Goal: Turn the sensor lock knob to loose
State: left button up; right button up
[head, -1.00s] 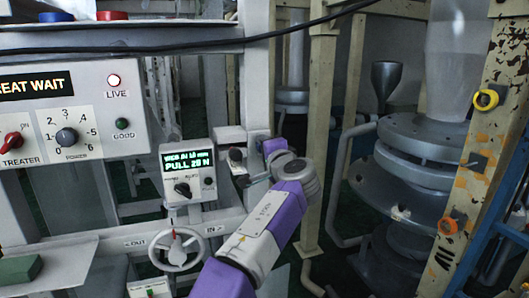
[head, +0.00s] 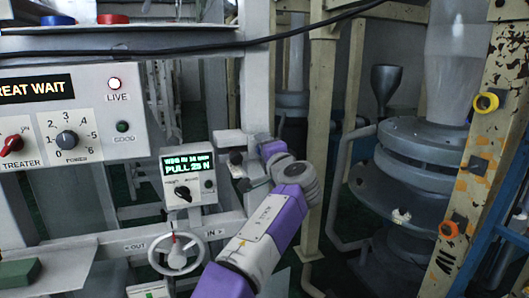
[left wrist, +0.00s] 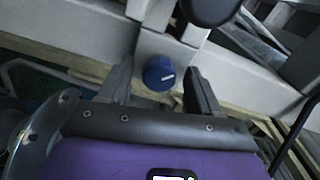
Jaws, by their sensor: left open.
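A blue knob (left wrist: 159,70) with a pale pointer mark sits on a grey bar in the left wrist view. I take it as the sensor lock knob. My left gripper (left wrist: 157,82) is open, with one dark finger on each side of the knob. A gap shows on both sides; I cannot tell how deep the fingertips reach. In the head view my left gripper (head: 248,172) is at the grey bracket (head: 229,138) right of the display box. The blue knob cannot be made out there. My right gripper is not in view.
The display box (head: 188,180) reads "PULL 25 N" and has a small black knob. A handwheel (head: 177,252) is below it. The treater panel (head: 98,140) stands at left.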

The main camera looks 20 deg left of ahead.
pick_arm(q)
jog(key=b+v, duration=0.2)
jog(key=v, duration=0.5)
jog(key=shift+s+d, duration=0.15)
jog(key=shift+s, duration=0.15)
